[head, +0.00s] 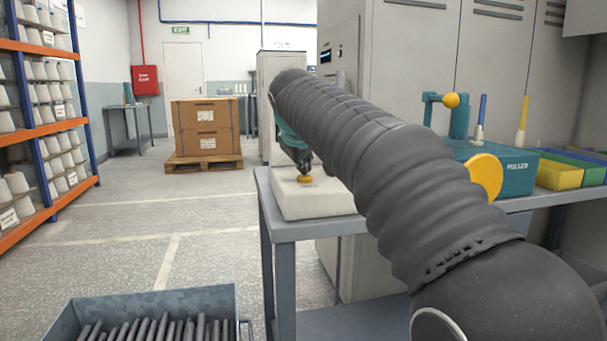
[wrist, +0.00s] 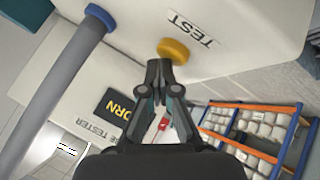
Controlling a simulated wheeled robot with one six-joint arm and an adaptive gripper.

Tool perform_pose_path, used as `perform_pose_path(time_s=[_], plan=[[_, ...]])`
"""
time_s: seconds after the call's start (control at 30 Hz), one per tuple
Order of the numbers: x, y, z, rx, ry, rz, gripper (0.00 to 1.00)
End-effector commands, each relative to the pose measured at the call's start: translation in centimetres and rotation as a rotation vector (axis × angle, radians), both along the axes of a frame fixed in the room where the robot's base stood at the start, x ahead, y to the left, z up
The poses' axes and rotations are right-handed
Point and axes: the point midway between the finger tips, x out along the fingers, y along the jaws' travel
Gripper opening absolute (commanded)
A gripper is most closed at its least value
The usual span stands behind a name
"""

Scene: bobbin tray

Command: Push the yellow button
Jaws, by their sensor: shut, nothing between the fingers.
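The yellow button (head: 304,179) is a round cap on top of a pale box (head: 310,204) at the left end of the grey bench. In the wrist view the yellow button (wrist: 173,50) sits beside the printed word TEST. My gripper (head: 304,167) points down directly over the button, its fingers together and empty. In the wrist view my gripper (wrist: 160,66) has its fingertips right at the button's near edge. I cannot tell whether they touch it. The arm hides part of the bench behind the box.
A blue round cap (wrist: 98,17) on a grey post shows in the wrist view. A teal machine (head: 512,173) with a yellow disc stands on the bench to the right, with coloured bins beyond. A grey crate of rods (head: 228,298) is at the lower left. Open floor lies left of the bench.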

Motion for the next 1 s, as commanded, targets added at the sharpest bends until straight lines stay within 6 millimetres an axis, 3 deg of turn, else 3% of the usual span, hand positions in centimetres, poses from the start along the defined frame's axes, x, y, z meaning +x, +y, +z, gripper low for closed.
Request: perform_pose_path(time_s=[0.4,0.83,1.0], plan=[[0.0,0.0,1.8,-0.001,0.001,0.001,0.00],[0.0,0.0,2.0,0.000,0.000,0.000,0.00],[0.0,0.0,3.2,0.000,0.000,0.000,0.00]])
